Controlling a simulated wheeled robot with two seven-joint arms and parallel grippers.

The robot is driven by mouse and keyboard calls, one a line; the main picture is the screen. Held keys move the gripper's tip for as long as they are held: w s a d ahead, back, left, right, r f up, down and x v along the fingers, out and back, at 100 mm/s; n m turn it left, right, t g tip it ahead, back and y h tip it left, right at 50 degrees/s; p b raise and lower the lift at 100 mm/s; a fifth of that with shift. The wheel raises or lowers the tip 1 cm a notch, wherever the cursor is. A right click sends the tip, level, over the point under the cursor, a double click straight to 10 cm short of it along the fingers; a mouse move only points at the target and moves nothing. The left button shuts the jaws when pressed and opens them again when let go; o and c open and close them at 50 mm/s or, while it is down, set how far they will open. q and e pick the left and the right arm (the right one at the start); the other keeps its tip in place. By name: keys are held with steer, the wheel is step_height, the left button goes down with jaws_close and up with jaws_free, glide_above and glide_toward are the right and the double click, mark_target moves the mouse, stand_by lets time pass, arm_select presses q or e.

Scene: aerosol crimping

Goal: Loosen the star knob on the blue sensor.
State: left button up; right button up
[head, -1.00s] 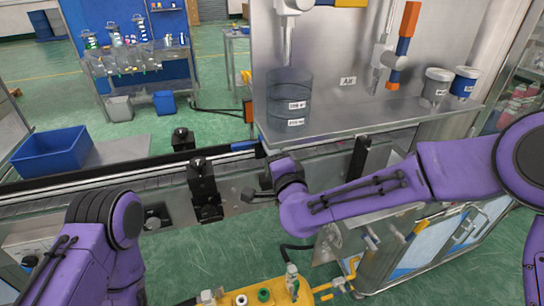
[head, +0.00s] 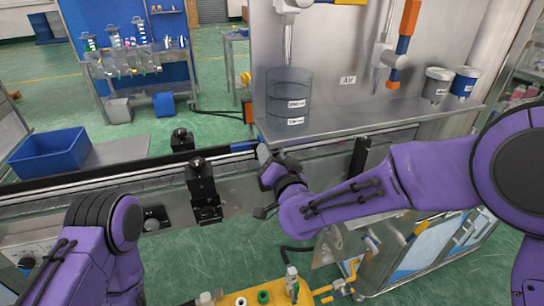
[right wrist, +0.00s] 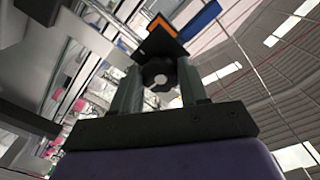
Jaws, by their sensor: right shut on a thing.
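In the right wrist view a dark, lobed star knob (right wrist: 158,75) with a pale centre sits between the two fingers of my right gripper (right wrist: 160,88). The gripper is shut on it. A black plate is just behind the knob, with a blue part (right wrist: 198,20) and an orange part beyond it. I cannot tell for sure whether the blue part is the sensor. In the head view my right gripper (head: 266,158) is at the conveyor's near rail, and its wrist hides the knob. My left arm shows at the lower left, but its gripper is out of view.
Black posts (head: 203,188) stand along the conveyor (head: 100,195), left of my right gripper. A steel machine shelf (head: 340,120) with a glass cylinder (head: 289,100) is behind it. A yellow fixture (head: 265,297) is below at the front. A blue bin (head: 50,155) stands left.

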steer(key=shift+n, duration=0.3)
steer(key=o, duration=1.1)
steer(key=shift+c, duration=0.2)
steer(key=b+v, duration=0.2)
steer(key=v, duration=0.8)
steer(key=shift+s+b, duration=0.25)
steer(key=shift+b, duration=0.05)
steer(key=shift+d, duration=0.1)
